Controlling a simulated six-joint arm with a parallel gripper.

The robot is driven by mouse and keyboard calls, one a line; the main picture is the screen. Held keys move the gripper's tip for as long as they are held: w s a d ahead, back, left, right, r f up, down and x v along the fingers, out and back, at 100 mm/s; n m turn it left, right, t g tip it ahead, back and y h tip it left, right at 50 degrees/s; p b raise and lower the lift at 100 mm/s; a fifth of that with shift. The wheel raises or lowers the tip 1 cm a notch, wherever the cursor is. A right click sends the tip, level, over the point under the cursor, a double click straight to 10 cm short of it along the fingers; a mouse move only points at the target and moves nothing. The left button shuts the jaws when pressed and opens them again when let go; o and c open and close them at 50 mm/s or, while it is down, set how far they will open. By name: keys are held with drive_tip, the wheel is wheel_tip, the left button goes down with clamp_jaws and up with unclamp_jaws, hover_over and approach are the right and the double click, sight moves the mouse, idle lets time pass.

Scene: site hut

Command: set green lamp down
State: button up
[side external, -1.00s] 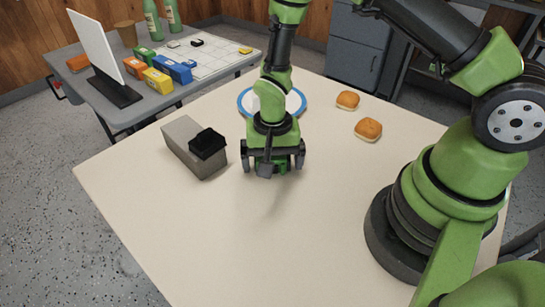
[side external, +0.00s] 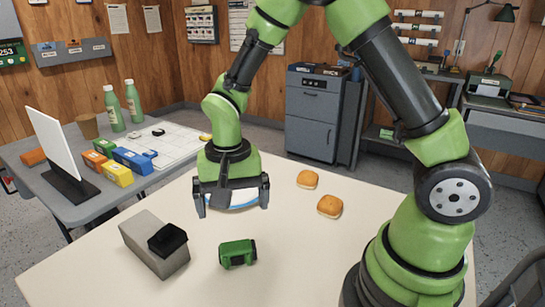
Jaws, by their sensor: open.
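The green lamp (side external: 237,253), a small green and black block-like thing, lies on the cream table (side external: 330,262), right of the grey box. My gripper (side external: 232,208) is open and empty above the table. In the picture it is above the lamp and apart from it, with its two fingers spread wide. A white plate with a blue rim (side external: 243,198) is partly hidden behind my gripper.
A grey box with a black block (side external: 168,240) at its end stands left of the lamp. Two buns (side external: 329,207) lie at the right back. A grey side table (side external: 75,207) holds coloured boxes, green bottles and a white panel. The front table area is clear.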

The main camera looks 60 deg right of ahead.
drive_tip(key=s+d+r+n+t+y, duration=0.1)
drive_tip(key=s+r+n+t, duration=0.4)
drive_tip(key=s+r, duration=0.9)
wheel_tip(320, 180, up, 4)
drive_tip(key=shift+s+d+r+t+y, duration=0.15)
drive_tip(key=shift+s+t+y, duration=0.3)
drive_tip(key=shift+t, duration=0.65)
